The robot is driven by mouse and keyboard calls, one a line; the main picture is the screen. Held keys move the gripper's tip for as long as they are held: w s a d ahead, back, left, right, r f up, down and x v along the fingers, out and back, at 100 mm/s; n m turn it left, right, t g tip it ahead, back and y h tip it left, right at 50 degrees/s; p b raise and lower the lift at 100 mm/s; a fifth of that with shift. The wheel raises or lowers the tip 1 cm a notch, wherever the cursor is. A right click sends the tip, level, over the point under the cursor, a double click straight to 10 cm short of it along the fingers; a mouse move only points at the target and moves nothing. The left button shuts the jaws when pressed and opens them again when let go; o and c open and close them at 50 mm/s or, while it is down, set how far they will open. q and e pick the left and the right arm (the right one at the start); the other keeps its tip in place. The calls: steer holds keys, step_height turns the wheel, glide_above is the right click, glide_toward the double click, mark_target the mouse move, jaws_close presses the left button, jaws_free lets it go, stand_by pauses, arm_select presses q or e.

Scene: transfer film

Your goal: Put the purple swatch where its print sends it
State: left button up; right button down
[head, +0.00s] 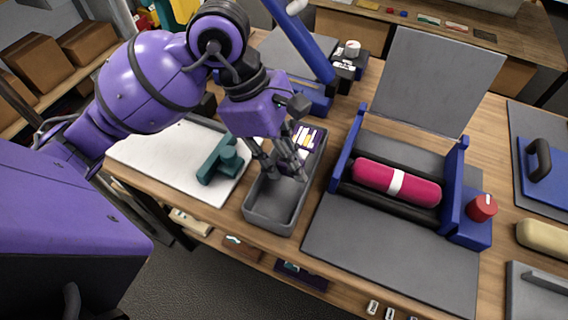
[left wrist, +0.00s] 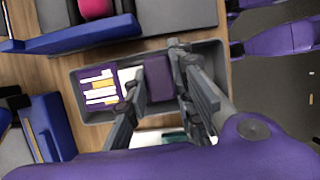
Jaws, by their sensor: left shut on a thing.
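A grey tray (head: 271,213) stands on the bench, and it also shows in the left wrist view (left wrist: 214,58). My left gripper (head: 284,172) points down over the tray. In the left wrist view its fingers (left wrist: 160,88) are shut on a plain dark purple piece (left wrist: 158,76), which I take as the purple swatch. In the head view the fingers hide it. A purple card with white and yellow bars (left wrist: 99,86) lies at the tray's far end; it shows in the head view too (head: 306,138). A white patch sits beside it. No print on the held piece is readable.
A press with a crimson roller (head: 370,178) and a red knob (head: 482,207) stands right of the tray. A teal tool (head: 220,163) lies on a white board (head: 150,154) at the left. A blue-armed device (head: 312,50) stands behind. The press's front grey plate (head: 385,258) is bare.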

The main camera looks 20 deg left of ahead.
arm_select(q)
steer(key=shift+w+a+f, duration=0.3)
steer(key=shift+a+f, duration=0.05)
steer(key=shift+f, duration=0.25)
steer(key=f, duration=0.3)
steer(key=shift+w+a+f, duration=0.15)
steer(key=shift+a, duration=0.15)
steer(key=shift+f, duration=0.2)
arm_select(e)
steer(key=shift+s+f, duration=0.45)
arm_select(q)
steer(key=shift+f+b, duration=0.5)
steer(key=shift+f, duration=0.15)
arm_select(e)
steer(key=shift+s+f, duration=0.15)
steer(key=shift+f, duration=0.25)
arm_select(q)
steer(key=o, duration=1)
steer(key=shift+c, duration=0.2)
arm_select(e)
steer(key=shift+w+a+r, duration=0.1)
steer(key=shift+w+r, duration=0.05)
steer(key=shift+w, duration=0.25)
arm_select(q)
steer(key=shift+r, duration=0.1)
